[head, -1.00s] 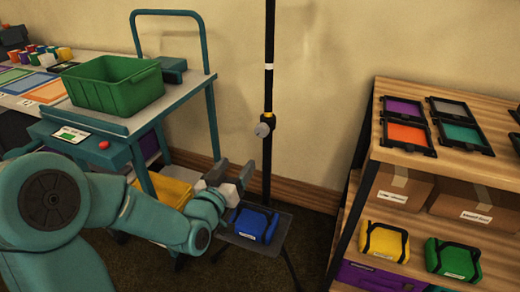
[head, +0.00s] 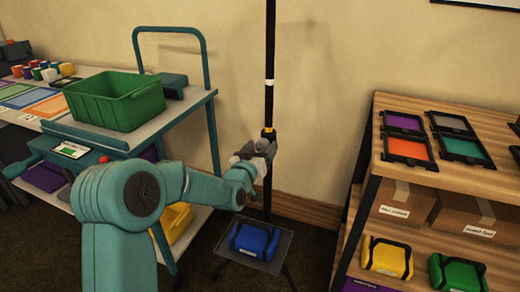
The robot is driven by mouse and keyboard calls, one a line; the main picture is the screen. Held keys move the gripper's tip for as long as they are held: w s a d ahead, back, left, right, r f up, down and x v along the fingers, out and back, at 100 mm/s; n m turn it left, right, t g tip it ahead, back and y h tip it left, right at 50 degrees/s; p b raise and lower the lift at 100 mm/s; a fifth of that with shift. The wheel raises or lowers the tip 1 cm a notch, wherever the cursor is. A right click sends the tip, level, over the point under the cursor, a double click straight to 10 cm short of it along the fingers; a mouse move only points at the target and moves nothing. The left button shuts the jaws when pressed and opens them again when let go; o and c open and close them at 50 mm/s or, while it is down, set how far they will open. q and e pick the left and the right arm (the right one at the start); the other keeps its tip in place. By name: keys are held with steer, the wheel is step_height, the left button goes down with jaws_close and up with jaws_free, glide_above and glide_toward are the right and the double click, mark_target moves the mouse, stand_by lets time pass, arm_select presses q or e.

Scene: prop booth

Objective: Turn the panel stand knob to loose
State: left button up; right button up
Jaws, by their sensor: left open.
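The panel stand is a thin black pole (head: 270,55) standing upright near the wall, with a white band and a yellow band (head: 269,130) on it. Its grey knob is just below the yellow band and is largely hidden by my left gripper. My left gripper (head: 263,147) is open, with its grey fingers right at the knob's height on the pole. I cannot tell whether the fingers touch the knob. My right gripper is not in view.
A teal cart with a green bin (head: 117,99) stands on the left. A low stand with a blue case (head: 254,241) is below my gripper. A wooden shelf (head: 450,190) with framed color panels, boxes and cases is on the right.

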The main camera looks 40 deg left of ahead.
arm_select(q)
steer(key=c, duration=1.1)
steer(key=shift+o, duration=0.2)
steer(key=shift+a+f+n+b, duration=0.15)
steer(key=shift+n+b, duration=0.35)
steer(key=shift+b, duration=0.35)
steer(key=n+b, duration=0.6)
steer(key=b, duration=0.2)
steer(key=shift+f+n+b, duration=0.15)
steer(key=shift+n+b, duration=0.15)
steer(key=shift+n, duration=0.1)
steer(key=n+b, duration=0.4)
steer(key=b, duration=0.1)
steer(key=shift+n, duration=0.7)
steer(key=shift+r+n, duration=0.25)
steer(key=shift+n, duration=1.95)
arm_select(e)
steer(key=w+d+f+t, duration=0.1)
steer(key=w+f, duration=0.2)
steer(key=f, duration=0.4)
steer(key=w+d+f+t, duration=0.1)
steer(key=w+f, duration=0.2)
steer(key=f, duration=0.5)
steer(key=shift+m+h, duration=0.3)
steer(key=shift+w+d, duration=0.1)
